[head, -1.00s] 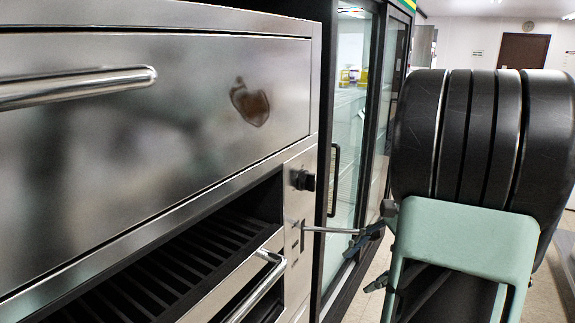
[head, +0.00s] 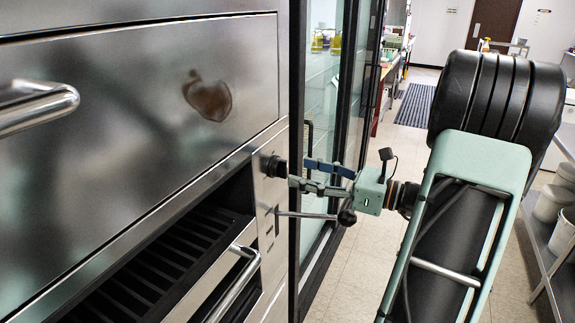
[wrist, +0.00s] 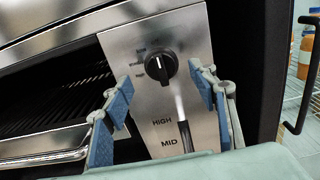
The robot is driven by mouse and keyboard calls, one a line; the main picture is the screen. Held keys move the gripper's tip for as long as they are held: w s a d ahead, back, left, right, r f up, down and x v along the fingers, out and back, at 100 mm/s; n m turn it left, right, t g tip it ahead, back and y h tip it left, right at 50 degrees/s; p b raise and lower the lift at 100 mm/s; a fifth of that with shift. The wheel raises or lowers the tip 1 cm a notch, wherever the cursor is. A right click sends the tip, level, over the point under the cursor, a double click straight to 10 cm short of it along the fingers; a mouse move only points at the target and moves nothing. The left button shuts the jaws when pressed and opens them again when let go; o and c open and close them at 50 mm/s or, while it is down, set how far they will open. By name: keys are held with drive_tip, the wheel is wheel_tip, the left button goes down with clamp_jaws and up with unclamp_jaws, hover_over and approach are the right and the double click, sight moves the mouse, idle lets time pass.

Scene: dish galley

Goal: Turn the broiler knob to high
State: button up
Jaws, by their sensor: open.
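The broiler knob (head: 274,166) is a round black knob on the steel control panel at the broiler's right edge. In the wrist view the knob (wrist: 160,67) sits ahead of and between my fingertips, with small markings at its left. My gripper (head: 306,174) is open, its blue-padded fingers pointing at the knob with the tips close to it. In the wrist view my gripper (wrist: 158,92) holds nothing. Whether a fingertip touches the knob cannot be told. The words HIGH and MID show lower on the panel (wrist: 145,110), beside a lever slot.
A lever with a metal rod and dark ball end (head: 346,217) sticks out just below my gripper. A broiler drawer handle (head: 238,284) is at lower left. A glass-door fridge (head: 322,110) stands right behind the panel. Shelving (head: 550,225) is at far right.

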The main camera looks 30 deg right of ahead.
sight(287, 168)
drive_tip(key=x, duration=0.5)
drive_tip(key=shift+w+p, duration=0.1)
drive_tip(key=shift+p, duration=0.2)
drive_tip(key=c, duration=1.1)
